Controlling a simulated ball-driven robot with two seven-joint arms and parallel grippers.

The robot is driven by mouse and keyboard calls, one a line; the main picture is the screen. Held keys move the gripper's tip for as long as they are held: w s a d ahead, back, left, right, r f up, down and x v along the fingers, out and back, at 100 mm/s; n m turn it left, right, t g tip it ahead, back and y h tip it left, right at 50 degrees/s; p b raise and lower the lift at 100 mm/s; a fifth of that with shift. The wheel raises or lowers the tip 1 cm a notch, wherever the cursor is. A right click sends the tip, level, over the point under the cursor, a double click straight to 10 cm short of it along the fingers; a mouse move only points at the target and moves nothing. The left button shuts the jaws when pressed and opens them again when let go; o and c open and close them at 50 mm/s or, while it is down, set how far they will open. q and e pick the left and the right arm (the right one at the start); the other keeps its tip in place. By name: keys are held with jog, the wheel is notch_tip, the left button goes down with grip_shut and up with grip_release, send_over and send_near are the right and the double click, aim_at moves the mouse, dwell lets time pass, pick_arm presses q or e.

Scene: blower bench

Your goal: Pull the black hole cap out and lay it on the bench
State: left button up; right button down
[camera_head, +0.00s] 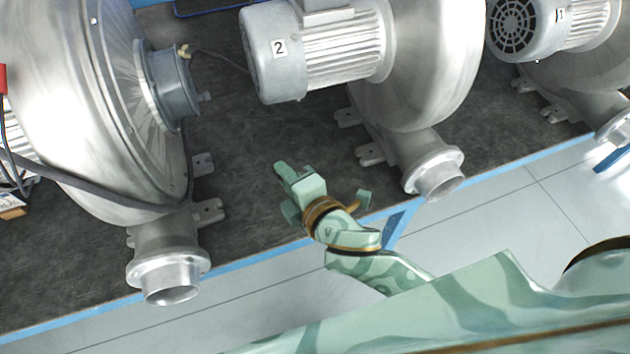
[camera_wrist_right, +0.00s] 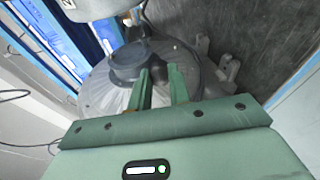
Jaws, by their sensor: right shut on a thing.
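My right gripper (camera_head: 284,188) is above the dark bench between the left blower and the blower marked 2. In the right wrist view its two green fingers (camera_wrist_right: 162,84) stand a little apart, closed on a small dark thing that I take for the black hole cap. The cap's shape is hard to make out against the dark background, and in the head view the gripper hides it. The dark bench top (camera_head: 255,140) shows bare around the gripper. My left gripper is not in view.
The left blower (camera_head: 75,110) has a grey inlet pipe (camera_head: 172,85) and a cable. The blower marked 2 (camera_head: 425,60) stands to the right, and another (camera_head: 525,28) at the far right. A blue edge (camera_head: 245,260) bounds the bench front. Bare bench lies between the blowers.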

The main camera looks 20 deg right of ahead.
jog(key=a+f+n+g+p, duration=0.1)
jog(key=a+f+n+g, duration=0.3)
jog(key=a+f+g, duration=0.65)
jog(key=w+d+f+m+g+h+p, duration=0.1)
jog(key=w+d+f+g+h, duration=0.15)
jog(key=d, duration=0.65)
jog(key=w+d+f+g+h, duration=0.1)
jog(key=w+d+f+h, duration=0.2)
jog(key=d, duration=0.5)
jog(key=shift+y, duration=0.75)
jog(key=f+b, duration=0.3)
jog(key=f, duration=0.1)
jog(key=f+b, duration=0.2)
jog(key=shift+w+f+b, duration=0.35)
jog(key=shift+w, duration=0.05)
jog(key=c, duration=1.2)
grip_release()
jog(key=shift+c, duration=0.2)
jog(key=shift+r, duration=0.15)
